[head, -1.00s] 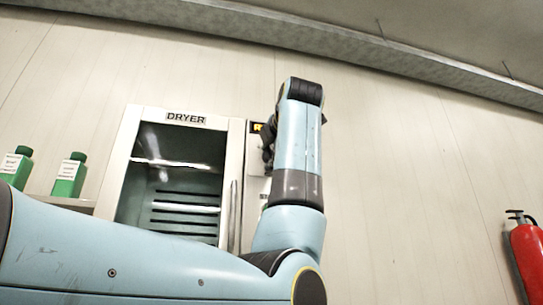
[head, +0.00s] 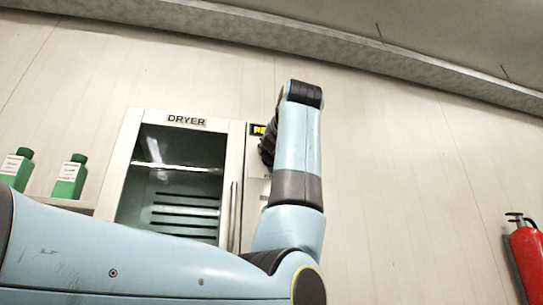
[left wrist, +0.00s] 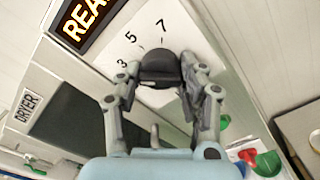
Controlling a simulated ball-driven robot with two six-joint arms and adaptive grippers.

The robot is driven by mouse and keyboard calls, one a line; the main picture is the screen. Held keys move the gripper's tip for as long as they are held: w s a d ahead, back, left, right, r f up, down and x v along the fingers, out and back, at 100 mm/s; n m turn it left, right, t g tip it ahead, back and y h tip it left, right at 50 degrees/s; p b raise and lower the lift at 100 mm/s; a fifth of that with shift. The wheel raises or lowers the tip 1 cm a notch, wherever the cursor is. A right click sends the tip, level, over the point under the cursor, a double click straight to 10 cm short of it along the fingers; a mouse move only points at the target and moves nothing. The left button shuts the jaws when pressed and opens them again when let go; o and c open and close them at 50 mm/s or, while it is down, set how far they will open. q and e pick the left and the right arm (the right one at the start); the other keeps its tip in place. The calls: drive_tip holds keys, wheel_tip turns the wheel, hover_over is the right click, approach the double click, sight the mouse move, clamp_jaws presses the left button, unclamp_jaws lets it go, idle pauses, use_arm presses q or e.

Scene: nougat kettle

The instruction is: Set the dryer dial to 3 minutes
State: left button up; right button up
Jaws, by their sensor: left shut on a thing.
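The dryer (head: 172,119) stands against the wall in the head view, with its control panel on its right side, mostly behind my left arm. In the left wrist view the black dial (left wrist: 160,66) sits on a white plate marked 3, 5 and 7. My left gripper (left wrist: 162,80) is shut on the dial, one finger on each side. The dial's pointer cannot be made out. In the head view my left gripper (head: 267,146) shows as dark fingers at the panel. My right gripper is not in view.
A lit display (left wrist: 88,20) reading "REA" sits beside the dial plate. The dryer door has a window and a vertical handle (head: 233,215). Green bottles (head: 70,177) stand on a shelf at left. A red fire extinguisher (head: 528,258) is at far right.

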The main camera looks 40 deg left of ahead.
use_arm(q)
drive_tip(key=shift+f, duration=0.15)
drive_tip(key=o, duration=1.1)
drive_tip(key=shift+o, duration=0.2)
drive_tip(key=v, duration=0.7)
drive_tip(key=shift+d, duration=0.2)
